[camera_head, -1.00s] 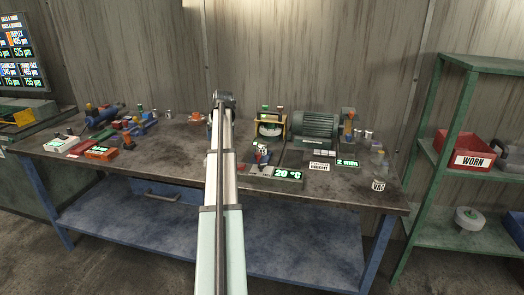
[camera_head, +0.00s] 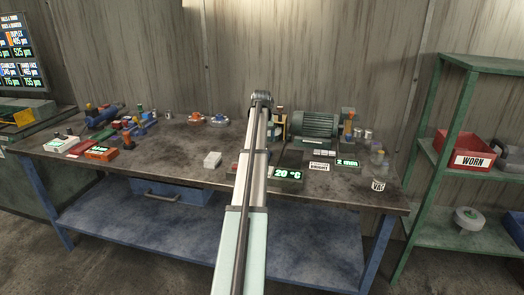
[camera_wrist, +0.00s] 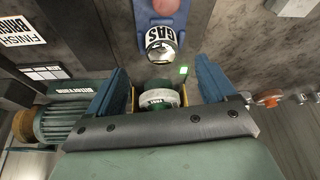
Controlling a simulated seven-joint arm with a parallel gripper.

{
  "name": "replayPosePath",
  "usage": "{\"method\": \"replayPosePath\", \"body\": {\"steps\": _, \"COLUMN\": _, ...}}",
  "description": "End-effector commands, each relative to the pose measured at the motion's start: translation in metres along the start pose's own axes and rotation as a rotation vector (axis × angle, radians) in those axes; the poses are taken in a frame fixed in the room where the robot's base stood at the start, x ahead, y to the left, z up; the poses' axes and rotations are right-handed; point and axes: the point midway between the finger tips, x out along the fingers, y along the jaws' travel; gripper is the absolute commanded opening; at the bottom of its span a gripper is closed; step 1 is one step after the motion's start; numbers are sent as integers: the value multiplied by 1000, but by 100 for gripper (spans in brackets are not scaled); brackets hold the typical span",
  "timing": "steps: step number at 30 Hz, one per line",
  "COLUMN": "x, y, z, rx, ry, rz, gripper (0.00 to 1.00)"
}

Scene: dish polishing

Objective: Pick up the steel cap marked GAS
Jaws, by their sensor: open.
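The steel cap marked GAS (camera_wrist: 161,45) shows at the top middle of the wrist view. I cannot tell the exact gap. In the head view my arm covers the spot where the cap and holder stand, and my gripper's fingers are not visible there.
A green motor (camera_head: 315,126) and a green 20 °C display (camera_head: 287,174) stand right of my arm. A cup marked VAC (camera_head: 378,186) stands near the front-right edge.

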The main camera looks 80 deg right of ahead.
Motion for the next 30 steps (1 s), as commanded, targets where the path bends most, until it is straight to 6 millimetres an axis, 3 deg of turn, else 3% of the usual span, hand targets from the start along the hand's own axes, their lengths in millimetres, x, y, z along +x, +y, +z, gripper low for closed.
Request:
{"method": "replayPosePath", "body": {"steps": 3, "x": 17, "y": 0, "z": 0, "rx": 0, "ry": -1, "rz": 0, "gripper": 84}}
{"method": "replayPosePath", "body": {"steps": 11, "x": 30, "y": -1, "z": -2, "rx": -1, "ry": -1, "rz": 0, "gripper": 84}}
{"method": "replayPosePath", "body": {"steps": 21, "x": 71, "y": -2, "z": -5, "rx": 0, "ry": -1, "rz": 0, "gripper": 84}}
{"method": "replayPosePath", "body": {"steps": 30, "x": 75, "y": -2, "z": -5, "rx": 0, "ry": 1, "rz": 0, "gripper": 83}}
